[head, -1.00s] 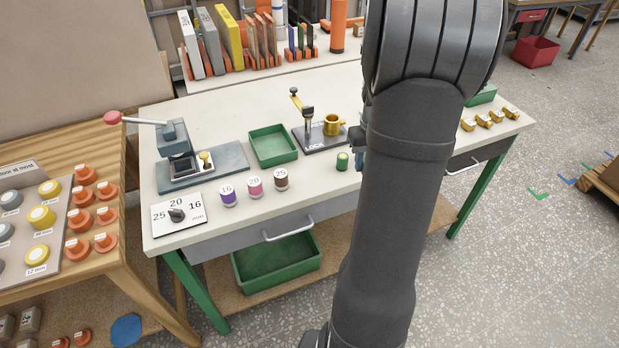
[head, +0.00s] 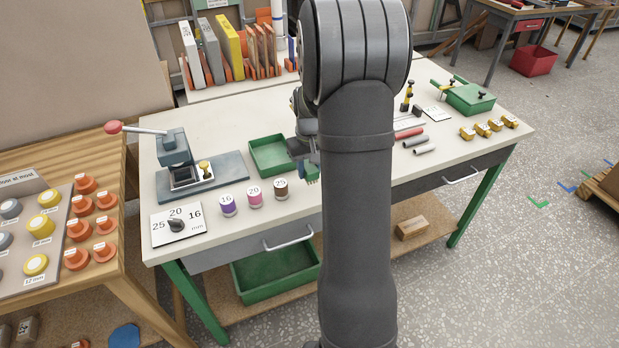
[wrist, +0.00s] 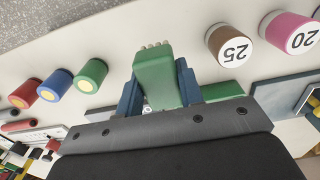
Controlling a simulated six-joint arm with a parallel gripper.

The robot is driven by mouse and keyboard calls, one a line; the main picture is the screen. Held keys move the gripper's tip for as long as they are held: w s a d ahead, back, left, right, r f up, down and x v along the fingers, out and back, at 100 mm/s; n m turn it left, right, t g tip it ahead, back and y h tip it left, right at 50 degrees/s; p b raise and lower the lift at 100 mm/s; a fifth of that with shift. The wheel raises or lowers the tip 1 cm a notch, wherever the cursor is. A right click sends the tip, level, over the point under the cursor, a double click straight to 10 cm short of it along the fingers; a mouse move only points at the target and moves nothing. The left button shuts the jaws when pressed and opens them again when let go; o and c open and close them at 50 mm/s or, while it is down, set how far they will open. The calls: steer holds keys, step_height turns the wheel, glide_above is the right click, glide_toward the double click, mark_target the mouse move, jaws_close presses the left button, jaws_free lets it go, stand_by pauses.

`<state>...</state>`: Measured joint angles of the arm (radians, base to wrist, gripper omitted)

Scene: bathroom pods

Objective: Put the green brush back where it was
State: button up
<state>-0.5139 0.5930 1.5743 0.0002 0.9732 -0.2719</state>
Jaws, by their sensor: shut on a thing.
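The green brush (wrist: 157,78) is held between the blue fingers of my gripper (wrist: 158,90) in the wrist view, its pale bristle tips pointing away from the gripper. In the head view the green brush (head: 311,172) shows in my gripper (head: 304,160), just left of my arm. It is over the workbench, right of the brown-topped cylinder marked 25 (head: 281,189) and near the green tray (head: 270,155). My arm hides part of the bench behind it. I cannot tell the brush's exact height above the bench.
Cylinders marked 20 (head: 254,196) and 16 (head: 228,205) stand left of the 25 one. Green, blue and red cylinders (wrist: 90,75) stand on the other side of the gripper. A press (head: 180,160) is at bench left; pipes (head: 415,140) lie at right.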

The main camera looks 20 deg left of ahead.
steer(key=shift+f, duration=2)
steer(key=shift+f, duration=0.15)
steer(key=o, duration=1)
steer(key=shift+o, duration=0.2)
step_height(320, 180, up, 12)
steer(key=shift+r, duration=0.2)
